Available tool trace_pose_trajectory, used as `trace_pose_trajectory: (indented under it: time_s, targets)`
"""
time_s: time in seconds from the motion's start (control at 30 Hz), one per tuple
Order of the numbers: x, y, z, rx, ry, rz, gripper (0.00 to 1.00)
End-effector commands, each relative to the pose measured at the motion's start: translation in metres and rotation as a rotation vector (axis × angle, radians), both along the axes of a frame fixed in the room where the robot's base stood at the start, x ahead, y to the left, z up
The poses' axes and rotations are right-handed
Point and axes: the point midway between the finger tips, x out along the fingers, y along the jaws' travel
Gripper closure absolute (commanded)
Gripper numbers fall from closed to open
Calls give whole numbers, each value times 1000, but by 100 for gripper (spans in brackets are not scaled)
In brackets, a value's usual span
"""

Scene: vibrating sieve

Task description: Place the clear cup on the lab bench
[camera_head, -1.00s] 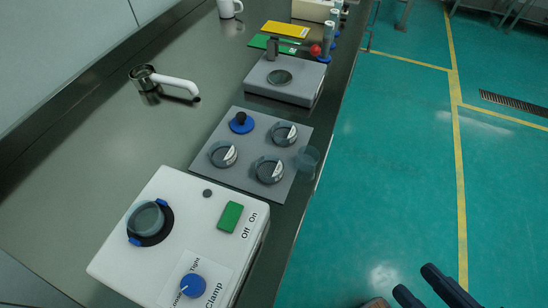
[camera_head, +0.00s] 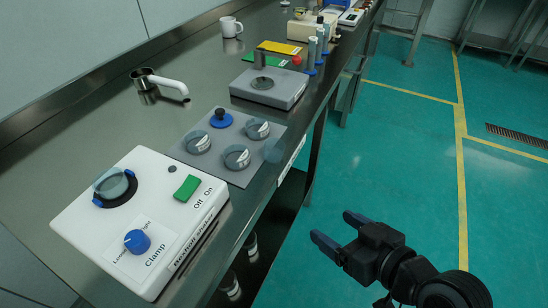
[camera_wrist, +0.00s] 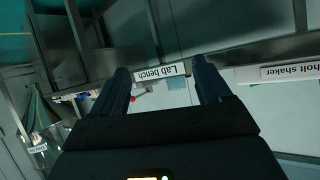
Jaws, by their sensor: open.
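My gripper (camera_head: 335,228) is open and empty. It hangs over the floor in front of the bench, to the lower right of the cup and apart from it. The wrist view shows both fingers spread (camera_wrist: 162,88), with the bench's front label (camera_wrist: 162,73) beyond them.
The grey plate (camera_head: 212,171) holds several round dishes and a blue-based knob. A white clamp machine (camera_head: 170,238) with a clear bluish dish (camera_head: 112,183) stands at the near left. A grey scale-like device (camera_head: 270,88) stands behind the plate.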

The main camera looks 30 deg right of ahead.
Motion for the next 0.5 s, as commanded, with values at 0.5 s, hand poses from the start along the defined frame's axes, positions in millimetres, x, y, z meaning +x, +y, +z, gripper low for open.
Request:
trace_pose_trajectory:
  time_s: [0.5]
  targets:
    - [141, -13, 63, -21, -82, 449, 23]
